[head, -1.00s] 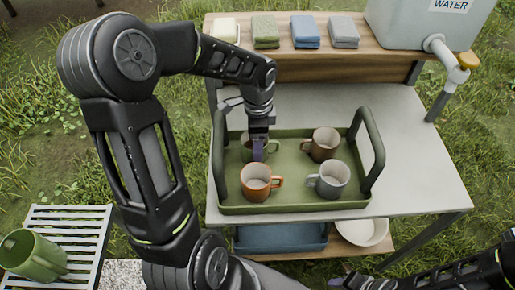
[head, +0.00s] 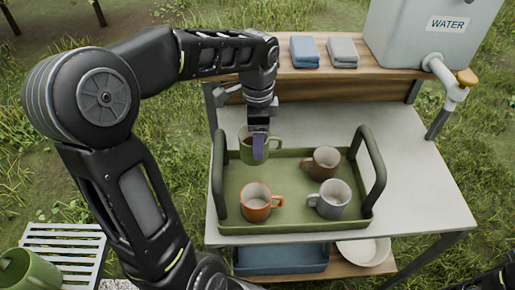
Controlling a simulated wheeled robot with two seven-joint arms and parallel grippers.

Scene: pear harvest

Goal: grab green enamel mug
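The green enamel mug (head: 247,153) is at the back left of the olive tray (head: 298,226), with its handle to the right. My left gripper (head: 259,150) reaches down from above and is shut on the mug's near wall, one finger outside it. The mug appears raised above the tray, overlapping its back edge in the head view. The gripper hides part of the mug. My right gripper is out of view; only a bit of that arm shows at the bottom right corner.
An orange mug (head: 257,203), a brown mug (head: 322,164) and a grey mug (head: 330,199) stand in the tray, which has tall side handles. Folded cloths (head: 304,52) and a water tank (head: 415,35) are on the back shelf. The table (head: 425,190) is clear at right.

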